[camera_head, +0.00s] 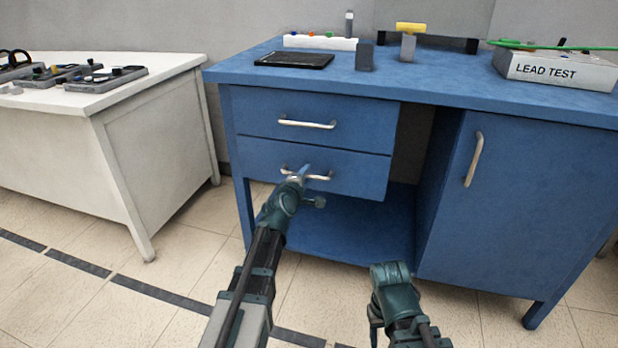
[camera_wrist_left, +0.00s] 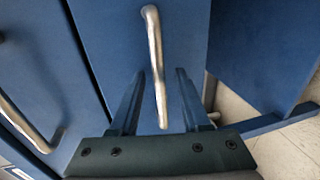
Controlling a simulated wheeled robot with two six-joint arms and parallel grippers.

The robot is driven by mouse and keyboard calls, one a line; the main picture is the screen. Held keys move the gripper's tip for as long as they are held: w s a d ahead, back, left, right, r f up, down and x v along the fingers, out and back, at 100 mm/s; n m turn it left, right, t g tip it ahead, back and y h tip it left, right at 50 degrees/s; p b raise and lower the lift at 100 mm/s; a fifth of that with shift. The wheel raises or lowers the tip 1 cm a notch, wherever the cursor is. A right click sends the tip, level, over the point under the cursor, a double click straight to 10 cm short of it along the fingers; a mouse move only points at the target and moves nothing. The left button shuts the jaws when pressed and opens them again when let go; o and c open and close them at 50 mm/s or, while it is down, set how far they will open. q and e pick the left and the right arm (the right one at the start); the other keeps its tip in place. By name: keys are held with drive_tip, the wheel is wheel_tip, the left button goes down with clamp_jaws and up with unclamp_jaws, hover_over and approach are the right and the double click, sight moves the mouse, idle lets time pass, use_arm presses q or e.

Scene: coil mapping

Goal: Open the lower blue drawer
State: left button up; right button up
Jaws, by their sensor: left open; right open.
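The lower blue drawer (camera_head: 262,159) is in the blue desk, under the upper drawer (camera_head: 262,112), and looks shut. Its silver handle (camera_head: 318,177) is partly hidden by my left gripper (camera_head: 302,173) in the head view. In the left wrist view the lower handle (camera_wrist_left: 154,55) runs down between the two spread fingers of my left gripper (camera_wrist_left: 158,100). The fingers are open on either side of it, with gaps showing. My right gripper (camera_head: 388,270) is low in front of the desk, apart from it, and its fingertips are hard to make out.
The upper drawer's handle (camera_head: 307,124) is just above my left gripper. A cabinet door (camera_head: 520,200) with an upright handle (camera_head: 474,160) is at the right. A white table (camera_head: 150,110) with trays stands at the left. Open floor (camera_head: 110,275) lies in front.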

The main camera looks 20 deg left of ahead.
use_arm(q)
drive_tip(key=shift+w, duration=0.4)
clamp_jaws()
drive_tip(key=shift+s, duration=0.1)
idle(1.1)
